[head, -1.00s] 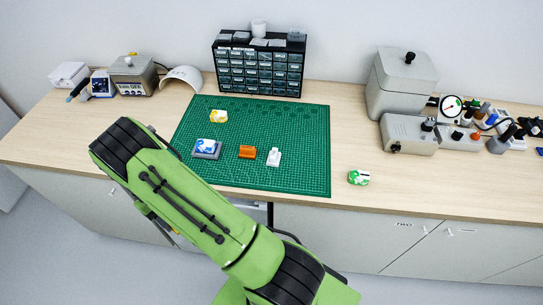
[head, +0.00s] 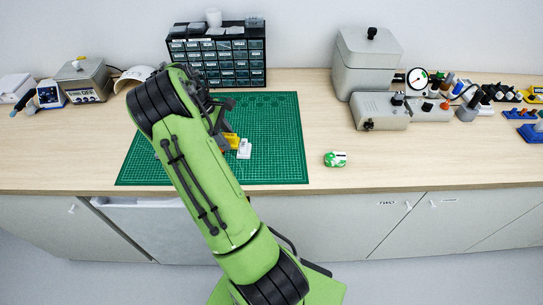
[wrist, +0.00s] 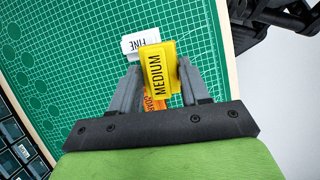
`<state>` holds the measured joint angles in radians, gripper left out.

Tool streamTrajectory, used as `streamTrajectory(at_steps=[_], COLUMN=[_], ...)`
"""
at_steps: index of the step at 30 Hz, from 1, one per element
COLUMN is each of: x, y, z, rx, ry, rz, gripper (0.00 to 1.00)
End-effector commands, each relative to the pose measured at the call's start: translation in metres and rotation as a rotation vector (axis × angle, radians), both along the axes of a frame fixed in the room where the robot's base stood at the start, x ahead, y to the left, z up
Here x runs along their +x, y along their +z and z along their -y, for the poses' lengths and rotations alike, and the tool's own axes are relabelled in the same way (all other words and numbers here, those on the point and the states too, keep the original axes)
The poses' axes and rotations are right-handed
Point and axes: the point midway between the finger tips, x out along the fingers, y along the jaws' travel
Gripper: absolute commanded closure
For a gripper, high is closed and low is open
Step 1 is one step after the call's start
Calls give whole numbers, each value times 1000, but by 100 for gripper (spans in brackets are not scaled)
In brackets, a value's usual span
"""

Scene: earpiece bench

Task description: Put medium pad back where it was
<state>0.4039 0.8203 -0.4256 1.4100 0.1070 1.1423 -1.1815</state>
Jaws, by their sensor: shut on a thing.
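The medium pad (wrist: 157,70) is yellow with a black MEDIUM label. In the wrist view it sits between the fingertips of my gripper (wrist: 160,82), which is shut on it. It also shows in the head view (head: 231,140), beside my arm, over the green mat. A white pad labelled FINE (wrist: 138,42) lies just beyond it in the wrist view; it also shows in the head view (head: 244,149). An orange pad (wrist: 152,103) with a partly covered label lies on the near side, between the fingers in the picture. Whether the medium pad touches the mat is unclear.
The green cutting mat (head: 275,130) has free room right of the pads. A green and white item (head: 335,159) lies on the bench right of the mat. A drawer cabinet (head: 217,58) stands behind, and a grey machine (head: 365,62) stands back right. My arm hides the mat's left part.

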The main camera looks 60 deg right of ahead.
Motion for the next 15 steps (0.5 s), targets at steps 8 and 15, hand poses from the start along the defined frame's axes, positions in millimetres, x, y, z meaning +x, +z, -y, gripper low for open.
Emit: streamTrajectory(at_steps=[8, 15], x=[-94, -106], y=[29, 0], z=[78, 84], rx=[0, 5], ry=[95, 113], rz=[1, -3], gripper=[83, 83])
